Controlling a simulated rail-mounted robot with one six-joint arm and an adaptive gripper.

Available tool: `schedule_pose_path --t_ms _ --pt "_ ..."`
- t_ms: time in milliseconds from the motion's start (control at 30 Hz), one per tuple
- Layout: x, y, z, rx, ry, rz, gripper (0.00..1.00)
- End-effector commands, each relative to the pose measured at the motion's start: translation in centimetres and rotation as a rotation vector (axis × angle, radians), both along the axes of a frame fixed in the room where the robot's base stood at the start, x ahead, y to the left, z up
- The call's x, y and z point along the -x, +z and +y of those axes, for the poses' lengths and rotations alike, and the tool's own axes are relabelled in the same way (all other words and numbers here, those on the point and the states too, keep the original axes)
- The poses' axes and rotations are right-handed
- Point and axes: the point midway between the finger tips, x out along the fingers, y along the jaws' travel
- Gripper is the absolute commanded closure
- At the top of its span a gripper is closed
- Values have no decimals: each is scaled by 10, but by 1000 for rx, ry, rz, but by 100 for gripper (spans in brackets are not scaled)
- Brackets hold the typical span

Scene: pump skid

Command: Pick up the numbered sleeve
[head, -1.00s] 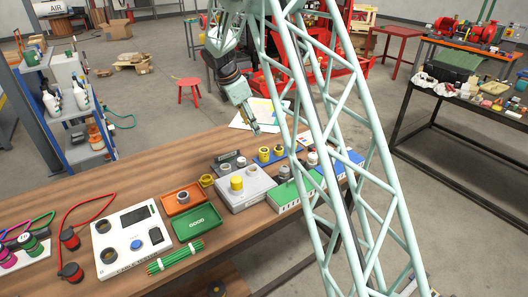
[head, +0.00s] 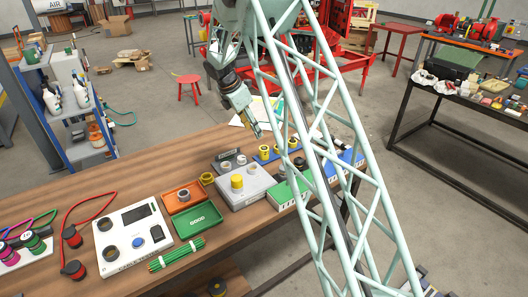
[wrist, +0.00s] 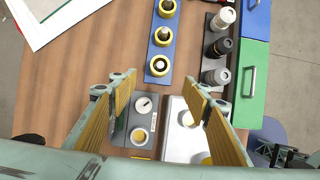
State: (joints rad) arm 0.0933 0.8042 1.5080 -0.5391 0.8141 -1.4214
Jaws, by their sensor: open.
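No number is readable on any part, so I cannot tell which one is the numbered sleeve. In the wrist view, a dark rack holds a white, a black and a grey cylindrical part (wrist: 218,47). Left of it, a blue strip (wrist: 158,49) carries three yellow ring-shaped parts (wrist: 160,34). A dark grey block (wrist: 128,120) with two round fittings lies lower, between the fingers in the picture. My gripper (wrist: 160,88) is open and empty, its yellow-lined fingers spread above these parts.
A light grey box with a yellow cylinder (head: 237,182) stands beside the orange tray (head: 177,207) and green tray (head: 196,220). Bare wood (wrist: 90,60) lies left of the strip.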

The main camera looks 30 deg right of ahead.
Motion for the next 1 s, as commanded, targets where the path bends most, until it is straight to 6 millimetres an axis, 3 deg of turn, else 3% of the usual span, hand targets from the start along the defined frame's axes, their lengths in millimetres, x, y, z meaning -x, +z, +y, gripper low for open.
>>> schedule_pose_path --t_ms 700,1000 --pt "-3 -72 -30 -1 -1 2 56" --pt "-4 -77 -32 0 0 1 56"
